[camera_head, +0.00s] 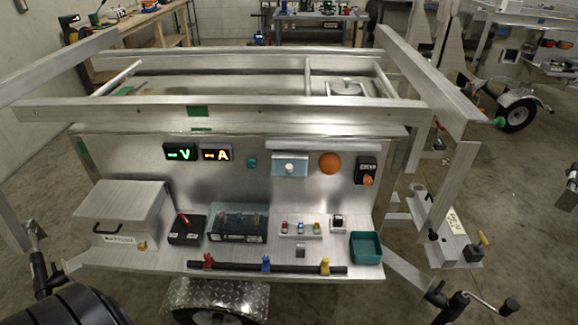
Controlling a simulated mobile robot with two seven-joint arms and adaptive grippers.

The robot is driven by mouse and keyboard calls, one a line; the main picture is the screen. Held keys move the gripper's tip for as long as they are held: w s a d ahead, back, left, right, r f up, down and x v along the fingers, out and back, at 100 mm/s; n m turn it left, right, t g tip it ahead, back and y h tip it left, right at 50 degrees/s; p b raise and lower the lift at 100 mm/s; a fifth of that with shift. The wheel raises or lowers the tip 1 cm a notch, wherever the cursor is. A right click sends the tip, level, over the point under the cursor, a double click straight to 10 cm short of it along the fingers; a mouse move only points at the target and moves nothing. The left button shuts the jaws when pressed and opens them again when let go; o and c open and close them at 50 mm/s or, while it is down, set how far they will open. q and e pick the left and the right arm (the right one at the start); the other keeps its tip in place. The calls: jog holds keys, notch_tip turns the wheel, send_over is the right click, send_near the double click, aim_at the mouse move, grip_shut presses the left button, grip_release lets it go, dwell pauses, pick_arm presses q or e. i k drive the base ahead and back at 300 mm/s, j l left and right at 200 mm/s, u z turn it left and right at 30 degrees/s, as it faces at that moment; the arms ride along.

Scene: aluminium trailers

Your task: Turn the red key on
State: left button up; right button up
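A red key-like lever (184,219) stands up from a small black switch box (187,231) on the trailer's metal shelf, left of centre. The lever leans slightly to the left, and its markings are too small to read. No gripper of mine can be made out in the head view, and nothing touches the lever.
A silver box (122,210) with a black handle stands left of the switch, and a black fuse block (237,228) stands right of it. A black bar (270,268) with coloured clips runs in front. Green V and orange A displays (180,153) are lit on the panel behind. A green tray (366,247) sits at right.

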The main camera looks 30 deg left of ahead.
aim_at(187, 223)
jog(key=u, duration=1.9)
